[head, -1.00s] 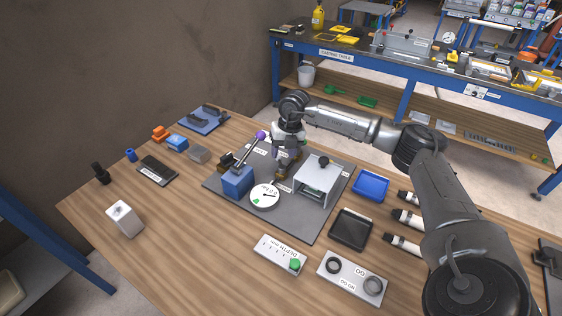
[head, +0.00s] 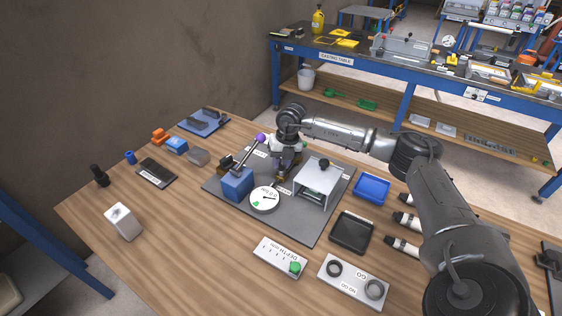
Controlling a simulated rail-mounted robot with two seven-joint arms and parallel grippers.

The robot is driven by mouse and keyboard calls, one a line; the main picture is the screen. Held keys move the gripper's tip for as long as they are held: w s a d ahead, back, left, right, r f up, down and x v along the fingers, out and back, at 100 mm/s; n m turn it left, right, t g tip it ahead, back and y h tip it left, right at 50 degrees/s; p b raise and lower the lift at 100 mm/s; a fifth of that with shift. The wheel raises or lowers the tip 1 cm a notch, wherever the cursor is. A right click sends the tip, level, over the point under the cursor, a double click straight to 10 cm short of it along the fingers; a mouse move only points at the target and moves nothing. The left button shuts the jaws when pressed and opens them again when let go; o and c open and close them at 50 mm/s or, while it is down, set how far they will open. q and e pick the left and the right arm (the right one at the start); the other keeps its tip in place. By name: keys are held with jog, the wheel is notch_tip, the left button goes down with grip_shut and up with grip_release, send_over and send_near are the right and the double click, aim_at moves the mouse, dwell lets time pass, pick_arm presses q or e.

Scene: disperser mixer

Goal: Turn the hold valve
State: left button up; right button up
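My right gripper (head: 285,172) points down over the back of a dark grey board (head: 316,224), beside a grey box-like housing (head: 318,183). A small brass-coloured fitting (head: 283,175), possibly the hold valve, shows at its fingertips and is mostly hidden by them. I cannot tell whether the fingers are closed on it. Left of the gripper a blue block (head: 237,186) carries a metal lever with a purple ball (head: 261,138). A round white dial gauge (head: 264,199) stands in front of the fitting. My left gripper is not in view.
A blue tray (head: 371,189) and a black tray (head: 352,232) lie right of the board. A depth gauge block (head: 280,257) and a go/no-go plate (head: 353,281) lie in front.

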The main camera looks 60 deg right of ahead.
jog(key=c, duration=0.3)
jog(key=shift+w+a+r+n+p, duration=0.15)
jog(key=shift+r+n+p, duration=0.05)
jog(key=shift+n+p, duration=0.9)
jog(key=n+p, duration=0.2)
jog(key=shift+w+a+n+g, duration=0.2)
jog(key=shift+a+n+g, duration=0.05)
jog(key=shift+n+g, duration=0.15)
jog(key=shift+c, duration=0.2)
jog(key=shift+w+a+f+n+y+p, duration=0.15)
jog(key=shift+n+y+p, duration=0.15)
jog(key=shift+n+p, duration=0.45)
jog(key=shift+n, duration=0.25)
jog(key=shift+a, duration=0.1)
jog(key=o, duration=0.9)
jog(key=shift+c, duration=0.2)
